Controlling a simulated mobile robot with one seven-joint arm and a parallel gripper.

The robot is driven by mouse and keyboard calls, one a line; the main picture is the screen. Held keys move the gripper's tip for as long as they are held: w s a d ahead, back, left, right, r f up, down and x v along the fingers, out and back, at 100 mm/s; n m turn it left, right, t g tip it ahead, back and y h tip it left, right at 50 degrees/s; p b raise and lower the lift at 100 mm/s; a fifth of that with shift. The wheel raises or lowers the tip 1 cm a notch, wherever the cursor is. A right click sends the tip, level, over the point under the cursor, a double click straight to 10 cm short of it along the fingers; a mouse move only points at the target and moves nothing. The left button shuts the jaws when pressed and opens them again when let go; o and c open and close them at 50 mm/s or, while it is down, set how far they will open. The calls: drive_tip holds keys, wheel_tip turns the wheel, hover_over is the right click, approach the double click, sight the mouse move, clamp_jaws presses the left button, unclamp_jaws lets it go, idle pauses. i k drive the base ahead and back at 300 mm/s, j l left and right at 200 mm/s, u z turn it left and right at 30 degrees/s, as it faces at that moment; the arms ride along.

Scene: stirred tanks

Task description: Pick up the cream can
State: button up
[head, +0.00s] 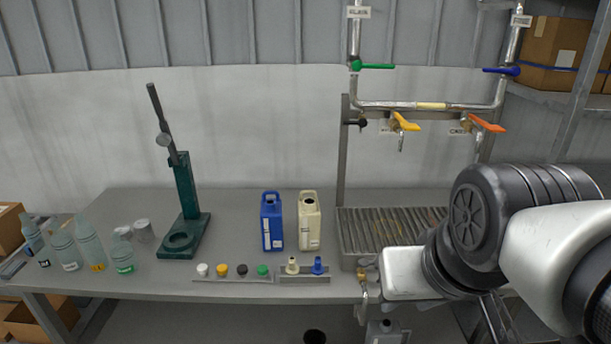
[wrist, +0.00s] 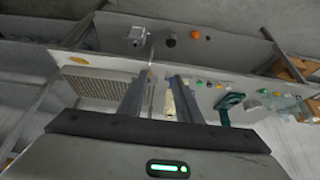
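The cream can (head: 309,222) stands upright on the grey bench in the head view, just right of the blue can (head: 272,222). It has a handle and a dark opening on top. In the wrist view the cream can (wrist: 170,104) shows between my fingers, close to the right finger in the picture and partly covered. My gripper (wrist: 160,76) is open with nothing held; the can looks to be beyond the fingers, but I cannot tell how far. In the head view my arm is at the right and the gripper cannot be made out.
A row of caps (head: 242,270) and a small rack (head: 304,279) with two nozzles lie in front of the cans. A slatted drain tray (head: 385,228) with a post and pipes is at the right. A green press (head: 184,210) and several bottles (head: 88,242) are at the left.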

sight(308, 213)
drive_tip(key=i+j, duration=0.3)
drive_tip(key=i, duration=0.2)
drive_tip(key=i+j, duration=0.35)
drive_tip(key=i, duration=0.15)
